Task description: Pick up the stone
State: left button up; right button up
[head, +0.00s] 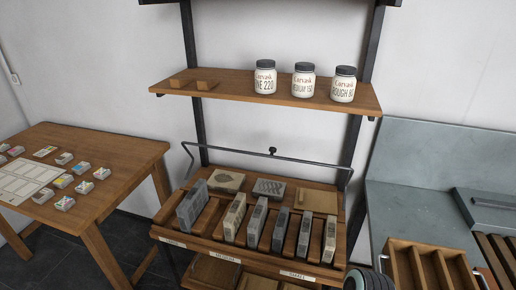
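Several litho stones stand or lie in a wooden rack in the head view. A large grey stone (192,206) stands upright at the rack's left end. To its right stand thinner upright stones: a beige one (234,216), grey ones (257,222) (281,229) (305,236) and a pale one (329,240). Behind them, a beige stone (227,181) and a grey stone (269,188) with dark markings lie flat. The picture does not show which stone is meant.
Three lidded jars (304,81) stand on the upper shelf (225,87). A metal rail (262,153) spans above the rack (215,250). A wooden table (110,150) with small blocks stands left; a grey sink unit (420,180) and wooden slotted box (420,255) are right.

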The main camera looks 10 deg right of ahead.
aim_at(329, 241)
jog(key=i+j+z, duration=0.1)
jog(key=z, duration=0.3)
jog(key=j+z, duration=0.2)
jog(key=z, duration=0.25)
jog(key=i+j+z, duration=0.1)
jog(key=z, duration=0.3)
jog(key=j+z, duration=0.3)
jog(key=j, duration=0.25)
jog(key=j+z, duration=0.3)
jog(key=j, duration=0.25)
jog(key=k+j, duration=0.1)
jog(key=j, duration=0.35)
jog(key=k+j, duration=0.1)
jog(key=j, duration=0.35)
jog(key=k+j+z, duration=0.1)
jog(key=j, duration=0.4)
jog(key=k+j, duration=0.1)
jog(key=j, duration=0.35)
jog(key=k+l, duration=0.1)
jog(key=k, duration=0.25)
jog(key=k+l, duration=0.1)
jog(key=k, duration=0.2)
